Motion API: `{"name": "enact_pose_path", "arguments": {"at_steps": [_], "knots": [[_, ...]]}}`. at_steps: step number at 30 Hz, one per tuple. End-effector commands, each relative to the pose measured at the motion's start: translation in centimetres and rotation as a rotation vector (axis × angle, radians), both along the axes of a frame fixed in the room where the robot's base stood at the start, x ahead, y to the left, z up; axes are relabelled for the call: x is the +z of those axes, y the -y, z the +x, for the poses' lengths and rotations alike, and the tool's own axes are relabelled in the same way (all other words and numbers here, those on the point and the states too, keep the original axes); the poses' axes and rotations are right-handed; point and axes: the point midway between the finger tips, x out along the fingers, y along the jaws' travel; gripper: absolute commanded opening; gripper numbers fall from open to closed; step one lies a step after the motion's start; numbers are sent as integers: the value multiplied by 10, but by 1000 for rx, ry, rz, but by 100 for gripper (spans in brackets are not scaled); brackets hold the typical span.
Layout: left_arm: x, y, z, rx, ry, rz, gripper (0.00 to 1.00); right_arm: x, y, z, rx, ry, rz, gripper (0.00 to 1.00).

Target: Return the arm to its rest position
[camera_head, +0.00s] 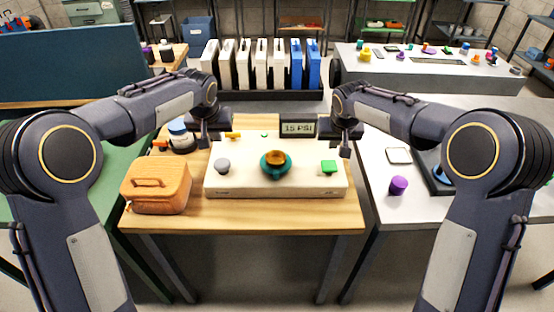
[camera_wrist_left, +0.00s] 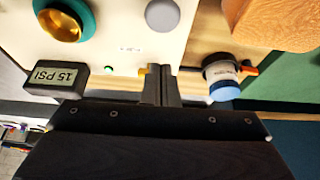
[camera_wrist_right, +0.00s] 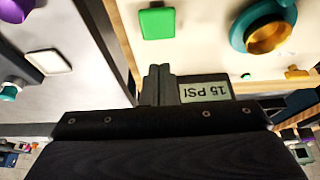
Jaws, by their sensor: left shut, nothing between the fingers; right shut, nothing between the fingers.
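My left gripper (camera_head: 204,140) is shut and empty, held above the back left part of the cream panel (camera_head: 240,185). In the left wrist view its closed fingers (camera_wrist_left: 160,85) show beside a yellow piece and the grey knob. My right gripper (camera_head: 346,148) is shut and empty, above the panel's back right corner, beside the 15 PSI display (camera_head: 298,127). In the right wrist view its closed fingers (camera_wrist_right: 158,84) overlap the edge of the display (camera_wrist_right: 205,91). Both arms are bent forward from the sides, roughly mirrored.
The panel carries a grey knob (camera_head: 222,166), a teal and brass fitting (camera_head: 275,164) and a green button (camera_head: 328,167). An orange case (camera_head: 157,187) and a blue-capped jar (camera_head: 180,136) stand left. A purple knob (camera_head: 398,185) is on the right table. White and blue binder-like boxes (camera_head: 260,65) stand behind.

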Motion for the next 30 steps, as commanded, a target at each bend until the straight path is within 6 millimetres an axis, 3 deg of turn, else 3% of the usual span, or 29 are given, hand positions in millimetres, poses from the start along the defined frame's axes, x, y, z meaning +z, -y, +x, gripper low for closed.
{"name": "enact_pose_path", "arguments": {"at_steps": [12,16,20,24,30], "knots": [[1,-1,-1,1,0,-2,0,1,1,-2,-1,0,3,0],[16,-16,-22,12,0,-29,0,18,16,-21,-13,0,31,0],[40,-43,-76,26,-1,-90,0,47,43,-74,-35,-2,95,0],[57,-66,-154,40,3,-171,0,71,67,-153,-53,1,178,0],[54,-74,-267,55,27,-276,0,75,73,-265,-64,27,283,0]]}}
